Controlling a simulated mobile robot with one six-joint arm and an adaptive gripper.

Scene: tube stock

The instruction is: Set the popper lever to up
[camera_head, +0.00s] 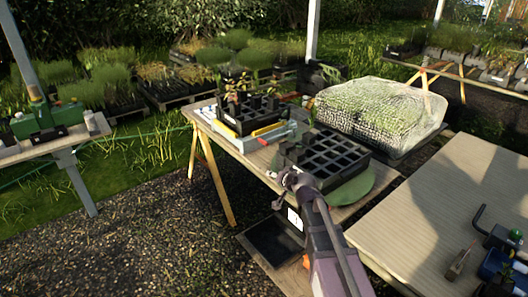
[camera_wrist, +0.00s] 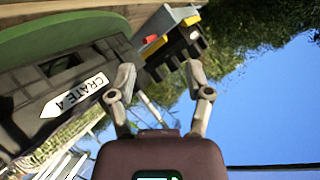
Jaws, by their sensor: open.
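A low grey-blue device (camera_head: 240,127) with a yellow edge stands on the middle table; I take it for the popper. A small red part (camera_head: 262,141) sits at its front edge, and it also shows in the wrist view (camera_wrist: 151,39). I cannot tell whether this is the lever or how it is set. A dark potted tray with seedlings (camera_head: 232,105) covers part of the device. My gripper (camera_head: 284,178) is in front of the table, to the right of and nearer than the red part. In the wrist view my gripper (camera_wrist: 162,76) is open, with nothing between its fingertips.
A black cell tray (camera_head: 325,155) and a round green mat (camera_head: 352,188) are close beside my arm. Below is a dark crate with a "CRATE 4" label (camera_wrist: 74,94). A mesh-covered tray (camera_head: 375,108) stands behind. Another table (camera_head: 450,180) is at right.

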